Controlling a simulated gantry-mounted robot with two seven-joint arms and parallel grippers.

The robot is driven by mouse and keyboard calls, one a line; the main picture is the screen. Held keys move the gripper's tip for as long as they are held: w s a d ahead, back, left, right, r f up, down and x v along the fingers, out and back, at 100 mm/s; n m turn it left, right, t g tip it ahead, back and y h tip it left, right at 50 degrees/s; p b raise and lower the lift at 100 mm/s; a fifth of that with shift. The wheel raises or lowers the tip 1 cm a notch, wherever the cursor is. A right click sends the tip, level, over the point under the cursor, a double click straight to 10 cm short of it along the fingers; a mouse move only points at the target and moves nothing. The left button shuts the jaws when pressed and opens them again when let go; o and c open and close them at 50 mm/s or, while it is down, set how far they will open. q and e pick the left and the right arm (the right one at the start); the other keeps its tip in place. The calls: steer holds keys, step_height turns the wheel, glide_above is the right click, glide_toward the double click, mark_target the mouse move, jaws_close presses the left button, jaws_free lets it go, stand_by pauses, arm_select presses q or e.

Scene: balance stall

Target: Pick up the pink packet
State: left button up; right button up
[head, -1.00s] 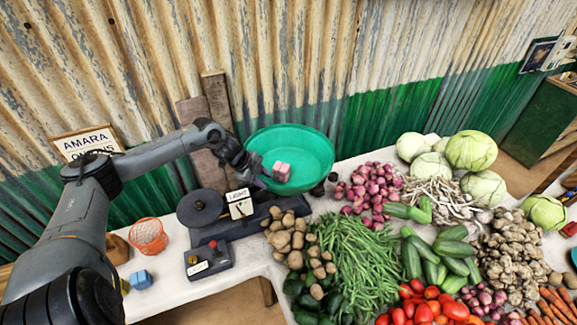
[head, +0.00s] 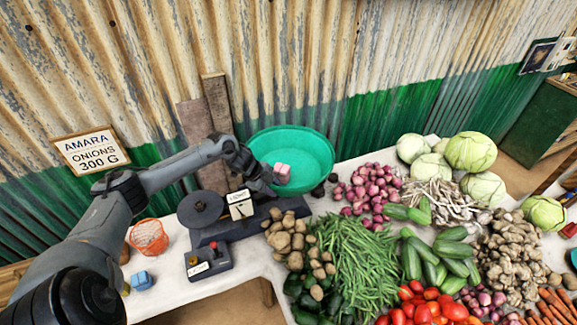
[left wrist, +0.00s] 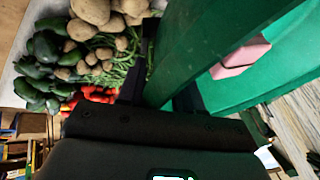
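The pink packet (head: 282,172) is a small pale-pink block at the green basin (head: 313,150), near its left side in the head view. It also shows in the left wrist view (left wrist: 240,58), against the green inside of the basin and apart from the fingers. My left gripper (head: 268,181) is at the basin's left rim, just left of the packet. In the left wrist view the basin's wall crosses in front of part of the dark fingers, so their opening cannot be judged. My right gripper is not in view.
A dark weighing scale (head: 240,222) stands just below my gripper. Potatoes (head: 289,236), green beans (head: 345,258) and onions (head: 368,192) crowd the table to the right. An orange basket (head: 149,237) and a blue block (head: 141,281) are at the left. A corrugated wall rises behind.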

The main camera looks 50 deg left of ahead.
arm_select(q)
jaws_close()
